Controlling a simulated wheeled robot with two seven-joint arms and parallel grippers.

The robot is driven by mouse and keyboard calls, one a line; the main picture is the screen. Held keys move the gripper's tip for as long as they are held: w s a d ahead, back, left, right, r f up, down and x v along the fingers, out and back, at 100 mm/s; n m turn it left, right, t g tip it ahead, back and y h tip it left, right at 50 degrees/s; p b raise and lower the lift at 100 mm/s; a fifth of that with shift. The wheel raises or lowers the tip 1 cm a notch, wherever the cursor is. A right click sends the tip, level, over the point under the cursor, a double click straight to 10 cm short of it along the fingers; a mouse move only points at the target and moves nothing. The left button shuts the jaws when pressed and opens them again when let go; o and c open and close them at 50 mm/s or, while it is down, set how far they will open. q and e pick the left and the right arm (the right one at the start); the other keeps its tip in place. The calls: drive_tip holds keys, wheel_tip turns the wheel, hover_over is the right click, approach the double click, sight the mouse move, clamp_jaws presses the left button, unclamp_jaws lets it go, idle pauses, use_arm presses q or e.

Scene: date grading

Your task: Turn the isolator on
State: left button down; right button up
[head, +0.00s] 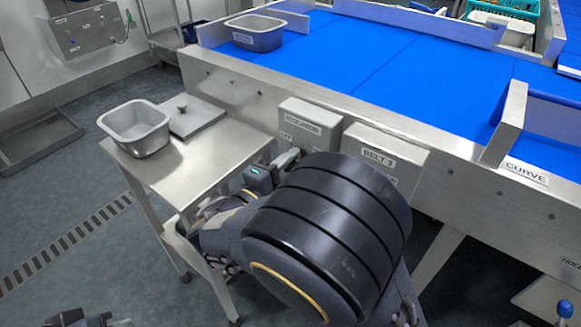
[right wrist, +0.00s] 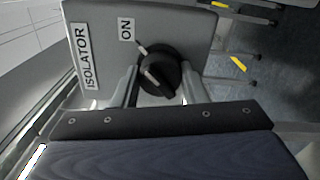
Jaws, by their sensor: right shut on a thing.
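The isolator is a grey box (head: 310,121) on the side of the conveyor frame, with an ISOLATOR label and an OFF label showing in the head view. In the right wrist view the box (right wrist: 195,38) shows its ISOLATOR label and an ON label (right wrist: 126,28). Its black round knob (right wrist: 158,68) has a pale pointer mark, slanting up-left toward the ON side. My right gripper (right wrist: 160,88) is shut on the knob, one finger on each side. In the head view my right arm hides the knob. A dark part at the bottom left edge seems to be my left gripper (head: 90,320), mostly cut off.
A second box labelled BELT 3 (head: 384,158) sits close to the right of the isolator. The blue belt (head: 400,60) behind carries another tub (head: 256,34).

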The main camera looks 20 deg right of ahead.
drive_tip(key=o, duration=1)
drive_tip(key=p+v, duration=0.1)
drive_tip(key=v, duration=0.7)
drive_tip(key=shift+p, duration=0.3)
